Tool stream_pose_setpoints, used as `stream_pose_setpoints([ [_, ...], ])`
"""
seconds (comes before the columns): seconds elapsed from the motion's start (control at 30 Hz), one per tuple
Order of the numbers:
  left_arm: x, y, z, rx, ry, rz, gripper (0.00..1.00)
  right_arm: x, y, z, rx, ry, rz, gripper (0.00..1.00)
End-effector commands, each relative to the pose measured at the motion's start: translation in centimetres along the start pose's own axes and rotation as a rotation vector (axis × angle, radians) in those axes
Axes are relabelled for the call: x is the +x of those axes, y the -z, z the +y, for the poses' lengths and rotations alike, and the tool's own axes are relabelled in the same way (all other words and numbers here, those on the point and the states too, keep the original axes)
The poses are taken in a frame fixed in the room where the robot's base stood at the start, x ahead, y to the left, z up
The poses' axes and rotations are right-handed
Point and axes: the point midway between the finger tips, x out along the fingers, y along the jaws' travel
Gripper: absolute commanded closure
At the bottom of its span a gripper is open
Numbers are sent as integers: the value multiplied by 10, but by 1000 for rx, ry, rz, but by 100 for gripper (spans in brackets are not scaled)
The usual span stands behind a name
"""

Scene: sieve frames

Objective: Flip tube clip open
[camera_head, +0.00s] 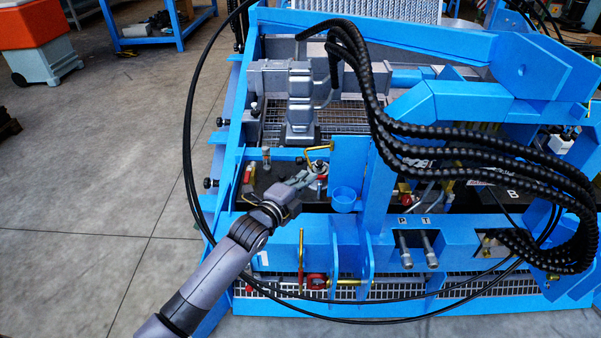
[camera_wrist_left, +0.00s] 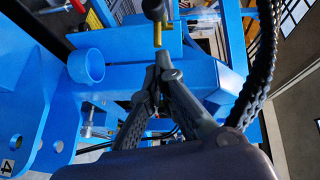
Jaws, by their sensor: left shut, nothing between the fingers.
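My left gripper (camera_head: 319,168) reaches in from the lower left over the blue frame. Its fingers are shut with nothing between them. In the left wrist view its fingertips (camera_wrist_left: 165,58) meet just below a brass-coloured fitting (camera_wrist_left: 157,32); I cannot tell whether they touch it. In the head view a bent yellow-brass piece (camera_head: 319,149) stands just behind the fingertips. I cannot pick out the tube clip for sure; it is small or hidden near the fingertips. My right gripper is not in view.
A blue upright plate (camera_head: 349,160) and a blue cup (camera_head: 344,197) stand right of the gripper. Thick black hoses (camera_head: 440,135) arch across the right side. A thin black cable (camera_head: 188,150) loops at the left. Grey floor (camera_head: 100,180) lies free at the left.

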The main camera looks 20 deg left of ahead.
Motion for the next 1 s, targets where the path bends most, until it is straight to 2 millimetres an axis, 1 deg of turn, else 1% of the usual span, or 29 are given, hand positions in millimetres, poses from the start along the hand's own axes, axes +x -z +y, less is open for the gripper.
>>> stream_pose_setpoints([
  [0.03, 6, -10, -1, 5, 0, -3, 100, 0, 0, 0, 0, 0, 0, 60],
  [0.2, 19, -23, 1, 4, -2, -1, 100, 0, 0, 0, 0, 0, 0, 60],
  [0.37, 24, -28, 1, 2, -1, -2, 100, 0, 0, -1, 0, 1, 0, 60],
  [0.67, 24, -28, 1, 2, -1, -1, 100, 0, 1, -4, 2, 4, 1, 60],
  [0.73, 24, -32, 0, 5, -1, -2, 100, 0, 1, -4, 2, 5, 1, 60],
  [0.77, 25, -35, -1, 6, 0, -2, 100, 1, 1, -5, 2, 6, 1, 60],
  [1.0, 35, -72, -5, 10, 0, -3, 100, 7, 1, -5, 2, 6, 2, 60],
])
